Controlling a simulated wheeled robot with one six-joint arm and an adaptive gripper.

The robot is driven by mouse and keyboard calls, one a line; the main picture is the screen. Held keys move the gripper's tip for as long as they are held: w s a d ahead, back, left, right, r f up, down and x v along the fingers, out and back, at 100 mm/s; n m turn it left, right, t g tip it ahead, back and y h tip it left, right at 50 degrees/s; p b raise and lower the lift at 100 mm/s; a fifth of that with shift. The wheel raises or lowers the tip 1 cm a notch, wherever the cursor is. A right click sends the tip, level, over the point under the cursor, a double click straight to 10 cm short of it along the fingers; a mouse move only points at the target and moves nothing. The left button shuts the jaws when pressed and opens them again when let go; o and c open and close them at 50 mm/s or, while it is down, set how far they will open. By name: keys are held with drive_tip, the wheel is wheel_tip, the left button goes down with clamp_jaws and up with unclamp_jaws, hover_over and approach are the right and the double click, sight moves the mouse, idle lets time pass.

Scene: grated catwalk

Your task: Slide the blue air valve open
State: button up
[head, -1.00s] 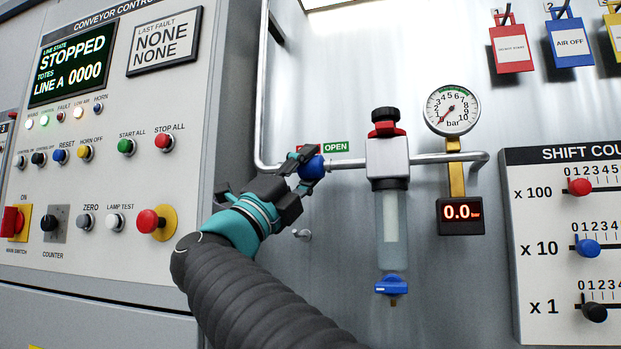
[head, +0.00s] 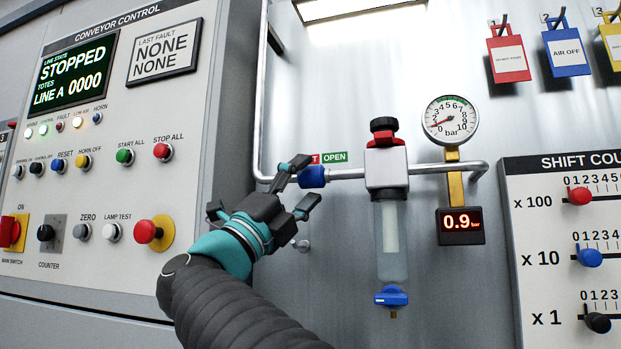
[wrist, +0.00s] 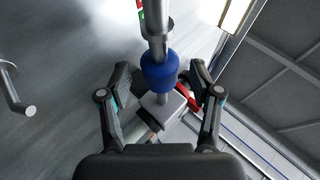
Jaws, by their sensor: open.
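The blue air valve (head: 312,176) is a blue sleeve on the horizontal steel pipe, just below the green OPEN label (head: 335,157). The red label beside it is mostly hidden by a finger. In the wrist view the blue valve (wrist: 159,71) sits on the pipe between and beyond my fingertips. My gripper (head: 304,184) is open, its fingers spread apart to the left of the valve in the head view, with no grip on it. The digital readout (head: 461,223) shows 0.9 bar, and the round gauge (head: 451,119) needle points low on the scale.
The filter unit (head: 388,185) with a blue knob (head: 391,296) hangs to the right of the valve. The conveyor control panel (head: 100,160) stands to the left, and the shift counter panel (head: 570,240) to the right.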

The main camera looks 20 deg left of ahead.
drive_tip(key=v, duration=1)
